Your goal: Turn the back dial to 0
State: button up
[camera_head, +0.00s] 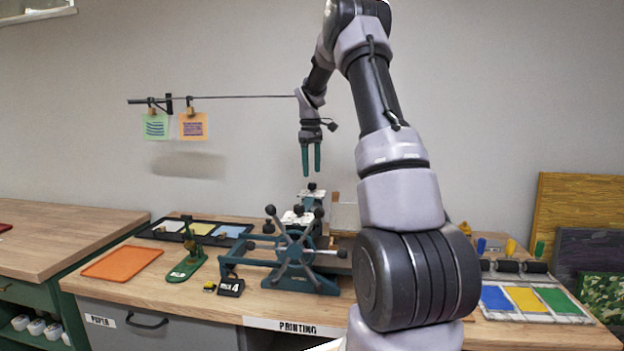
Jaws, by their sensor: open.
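My gripper (312,173) hangs in the air with its two teal fingers pointing down, slightly apart and empty. Below it on the printing bench (190,307) stands a press (292,262) with a grey spoked wheel at its front. A small dark knob (312,187) stands on the rear part of the press, below my fingertips and apart from them. Another dark knob (299,209) sits nearer the front. I cannot tell for sure which is the back dial, and no scale or number shows on either. My arm hides part of the press's right side.
A green stamping tool (188,262), an orange sheet (122,263) and a black numbered block (231,287) lie left of the press. A dark tray (160,235) is behind them. Colour pads (527,300) lie at right. Cards hang from a wall rod (240,97) left of my gripper.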

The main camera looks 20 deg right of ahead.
aim_at(311, 184)
notch_tip(311, 184, up, 6)
jog(key=shift+a, duration=0.15)
dwell(0.5)
jog(key=s+a+r+m+t, duration=0.2)
jog(key=s+a+r, duration=0.3)
jog(key=s, duration=0.3)
jog(key=s+a+r+m+t, duration=0.1)
jog(key=s+a+r+m, duration=0.1)
jog(key=s+a+r, duration=0.55)
jog(key=s+a+f+m+t+y, duration=0.1)
jog(key=s+a+f+m+t, duration=0.1)
jog(key=s, duration=0.8)
jog(key=s+a+f+m+t+y, duration=0.1)
jog(key=s+a+f+m+t, duration=0.1)
jog(key=s, duration=0.9)
jog(key=shift+a+f+m, duration=0.5)
jog(key=shift+m, duration=0.6)
jog(key=shift+s, duration=0.1)
